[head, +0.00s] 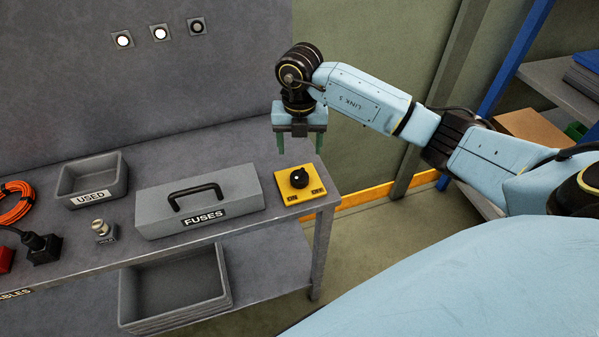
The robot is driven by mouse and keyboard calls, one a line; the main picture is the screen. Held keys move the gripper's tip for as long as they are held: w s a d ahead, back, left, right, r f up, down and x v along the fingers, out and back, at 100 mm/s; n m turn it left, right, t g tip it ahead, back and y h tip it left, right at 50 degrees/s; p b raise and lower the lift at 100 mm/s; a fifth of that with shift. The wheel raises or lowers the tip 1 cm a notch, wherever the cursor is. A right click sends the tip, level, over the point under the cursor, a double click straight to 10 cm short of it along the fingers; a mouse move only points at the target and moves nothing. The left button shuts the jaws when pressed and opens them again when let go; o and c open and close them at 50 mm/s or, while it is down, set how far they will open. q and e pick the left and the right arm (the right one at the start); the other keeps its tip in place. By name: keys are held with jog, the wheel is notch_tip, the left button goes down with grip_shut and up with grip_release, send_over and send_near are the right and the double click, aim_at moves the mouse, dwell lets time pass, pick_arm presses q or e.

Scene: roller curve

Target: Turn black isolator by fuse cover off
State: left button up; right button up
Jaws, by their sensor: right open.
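The black isolator (299,178) is a round black knob on a yellow plate (290,197) at the right end of the workbench. A small light mark shows on the knob; the plate's dark labels are too small to read surely. The grey fuse cover (150,212), labelled FUSES, with a black handle (197,190), sits just left of the plate. My right gripper (299,148) points down above and behind the knob, with its two green fingers apart and empty. It appears clear of the knob. My left gripper is not in view.
A grey tray labelled USED (74,193), a small metal-topped fitting (101,229), a black plug (42,247) and an orange cable coil (12,204) are on the bench's left. A grey bin (128,308) is on the lower shelf. Shelving (550,75) stands at the right.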

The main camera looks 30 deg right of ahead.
aim_at(299, 173)
notch_tip(299, 173, down, 10)
jog(key=shift+f, duration=0.25)
jog(key=c, duration=1)
